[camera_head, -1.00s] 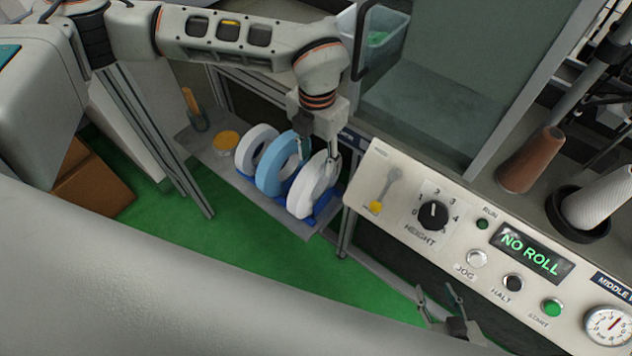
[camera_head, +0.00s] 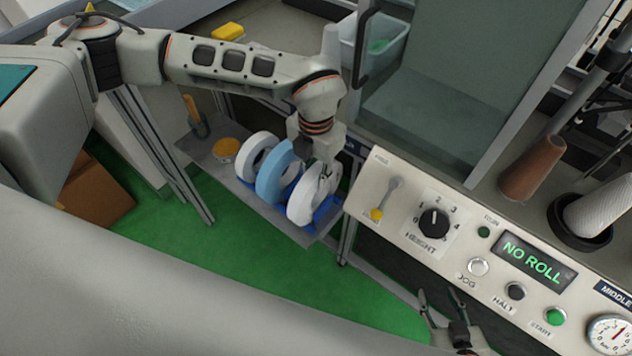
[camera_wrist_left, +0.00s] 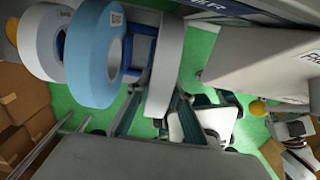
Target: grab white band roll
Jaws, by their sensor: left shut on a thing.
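The white band roll (camera_head: 302,205) stands upright in a blue rack (camera_head: 328,212), at the end nearest the control panel. My left gripper (camera_head: 325,178) has come down on it from above and is shut on its upper rim. In the left wrist view the white roll (camera_wrist_left: 166,62) sits between the two dark fingers (camera_wrist_left: 155,112). A light blue roll (camera_head: 270,185) stands right beside it, and another white roll (camera_head: 246,152) stands behind the blue one. My right gripper (camera_head: 438,295) is at the bottom, open and empty, its fingers spread.
The control panel (camera_head: 400,235), showing NO ROLL, is close on the right. A cardboard box (camera_head: 98,195) is at left. Green floor (camera_head: 235,245) lies open in front.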

